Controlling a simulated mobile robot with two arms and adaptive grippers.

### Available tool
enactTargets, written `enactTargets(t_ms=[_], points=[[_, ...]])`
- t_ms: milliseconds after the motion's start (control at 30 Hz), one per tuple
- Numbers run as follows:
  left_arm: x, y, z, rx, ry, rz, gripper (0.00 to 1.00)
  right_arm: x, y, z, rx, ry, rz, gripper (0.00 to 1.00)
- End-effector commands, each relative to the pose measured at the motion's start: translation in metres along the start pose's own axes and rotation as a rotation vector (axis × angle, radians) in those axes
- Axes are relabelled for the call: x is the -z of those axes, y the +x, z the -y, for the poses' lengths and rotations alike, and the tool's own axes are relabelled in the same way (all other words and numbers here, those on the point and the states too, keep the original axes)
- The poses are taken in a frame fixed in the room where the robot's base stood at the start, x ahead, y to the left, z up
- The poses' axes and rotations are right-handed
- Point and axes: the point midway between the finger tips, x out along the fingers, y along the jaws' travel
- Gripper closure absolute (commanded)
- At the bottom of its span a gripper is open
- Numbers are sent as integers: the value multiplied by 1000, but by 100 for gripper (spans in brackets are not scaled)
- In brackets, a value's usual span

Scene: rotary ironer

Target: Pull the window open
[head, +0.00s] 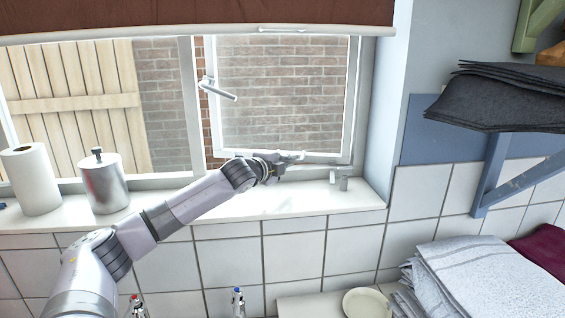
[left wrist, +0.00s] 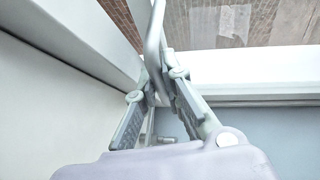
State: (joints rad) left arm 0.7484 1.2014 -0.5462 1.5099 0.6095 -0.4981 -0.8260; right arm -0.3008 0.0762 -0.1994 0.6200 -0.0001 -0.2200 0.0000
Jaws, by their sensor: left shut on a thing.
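The window (head: 352,105) is the right-hand casement above the sill, and a brick wall shows through its glass. A grey lever handle (head: 220,90) is on its left side. My left gripper (head: 280,165) is at the bottom edge of the casement, shut on the metal window stay (head: 292,157). In the left wrist view, the stay (left wrist: 155,40) passes between the two fingers of the gripper (left wrist: 160,92). The casement's lower edge looks slightly apart from the fixed frame. My right gripper is not in view.
On the white sill (head: 240,209) stand a paper towel roll (head: 32,180) and a metal canister (head: 104,184) at the left. A rolled blind (head: 200,14) hangs above. Folded towels (head: 480,275) and a shelf with dark cloths (head: 500,100) are at the right.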

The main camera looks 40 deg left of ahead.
Motion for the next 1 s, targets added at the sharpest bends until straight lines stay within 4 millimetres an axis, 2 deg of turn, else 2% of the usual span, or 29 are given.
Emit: enactTargets(t_ms=[133, 167, 467, 833, 1000], points=[[1, 0, -3, -5, 3, -2, 100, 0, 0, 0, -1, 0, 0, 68], [1, 0, -3, -5, 3, -2, 91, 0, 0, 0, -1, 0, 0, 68], [1, 0, -1, -2, 1, -2, 71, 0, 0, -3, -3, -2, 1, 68], [0, -3, 0, 0, 2, -1, 70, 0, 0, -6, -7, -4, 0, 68], [-2, -20, -2, -3, 5, 1, 70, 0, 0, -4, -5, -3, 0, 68]])
